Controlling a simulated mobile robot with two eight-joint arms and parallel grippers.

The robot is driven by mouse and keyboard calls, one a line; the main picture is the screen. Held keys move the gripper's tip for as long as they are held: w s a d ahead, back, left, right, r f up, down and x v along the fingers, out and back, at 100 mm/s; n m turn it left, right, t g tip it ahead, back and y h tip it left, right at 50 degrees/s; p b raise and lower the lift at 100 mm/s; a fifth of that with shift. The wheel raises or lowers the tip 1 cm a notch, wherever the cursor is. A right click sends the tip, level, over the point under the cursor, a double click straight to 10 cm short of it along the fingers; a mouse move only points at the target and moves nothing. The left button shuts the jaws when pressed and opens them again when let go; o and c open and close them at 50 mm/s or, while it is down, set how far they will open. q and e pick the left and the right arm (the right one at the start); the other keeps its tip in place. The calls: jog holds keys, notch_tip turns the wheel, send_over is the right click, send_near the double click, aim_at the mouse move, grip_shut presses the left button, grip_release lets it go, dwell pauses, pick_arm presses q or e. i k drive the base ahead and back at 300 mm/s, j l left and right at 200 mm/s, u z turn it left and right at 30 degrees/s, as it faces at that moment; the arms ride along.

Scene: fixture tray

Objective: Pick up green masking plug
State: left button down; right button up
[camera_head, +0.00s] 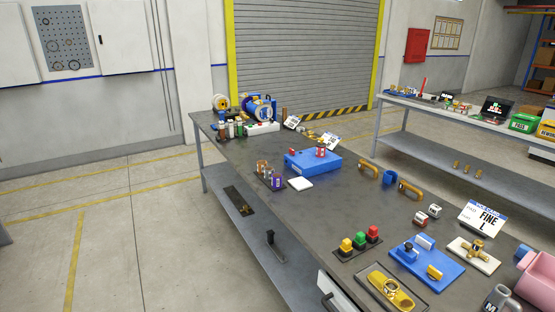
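A small green plug (359,239) stands between a yellow one (346,245) and a red one (372,232). All three are in a row on a small dark base (346,256) near the table's front edge. The green piece is blocky and looks upright; its lower part is hard to make out at this size. Neither of my grippers is in view.
A blue fixture tray (440,282) with small parts lies to the right. A dark tray (418,298) with a yellow piece (390,290) is in front. A blue case (318,164) stands farther back. The grey tabletop (340,205) is clear behind the plugs.

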aim_at(360, 237)
jog(key=i+j+z, duration=0.1)
jog(key=z, duration=0.3)
jog(key=i+j+z, duration=0.15)
jog(key=z, duration=0.25)
jog(key=i+j+z, duration=0.15)
jog(key=z, duration=0.25)
jog(key=i+j+z, duration=0.1)
jog(key=j, duration=0.25)
jog(key=i+j+z, duration=0.1)
jog(key=i+j, duration=0.15)
jog(key=i+j+z, duration=0.1)
jog(key=j, duration=0.35)
jog(key=i+j, duration=0.4)
jog(key=i, duration=0.15)
